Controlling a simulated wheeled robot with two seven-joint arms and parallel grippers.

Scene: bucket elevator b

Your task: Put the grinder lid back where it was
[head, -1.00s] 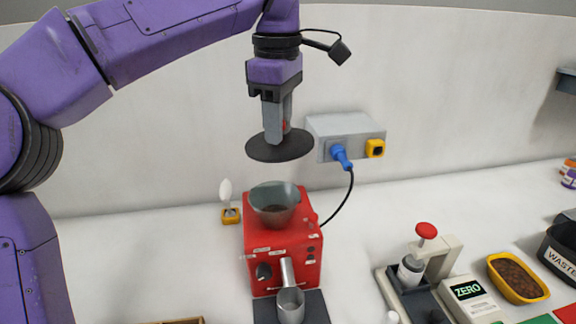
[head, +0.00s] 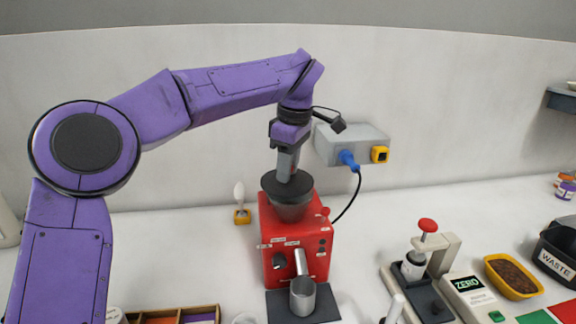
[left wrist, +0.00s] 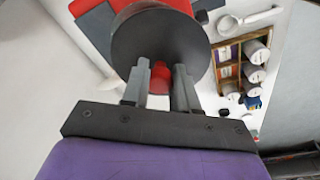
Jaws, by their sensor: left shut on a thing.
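The grinder lid (head: 275,185) is a dark round disc. In the head view it lies over the mouth of the grey hopper (head: 292,211) on top of the red grinder (head: 274,238). My left gripper (head: 286,176) points down from above and is shut on the lid's red knob. In the left wrist view the lid (left wrist: 150,45) is in front of the two fingers (left wrist: 160,85), with the red knob (left wrist: 160,75) between them. The lid hides most of the hopper's opening, and I cannot tell whether it is fully seated. My right gripper is not in view.
A grey wall box (head: 345,140) with a blue plug and cable is behind the grinder. A white brush (head: 239,195) stands left of it. A metal cup (head: 303,296) is in front. A tamping stand, scale and yellow bean tray (head: 513,276) are on the right.

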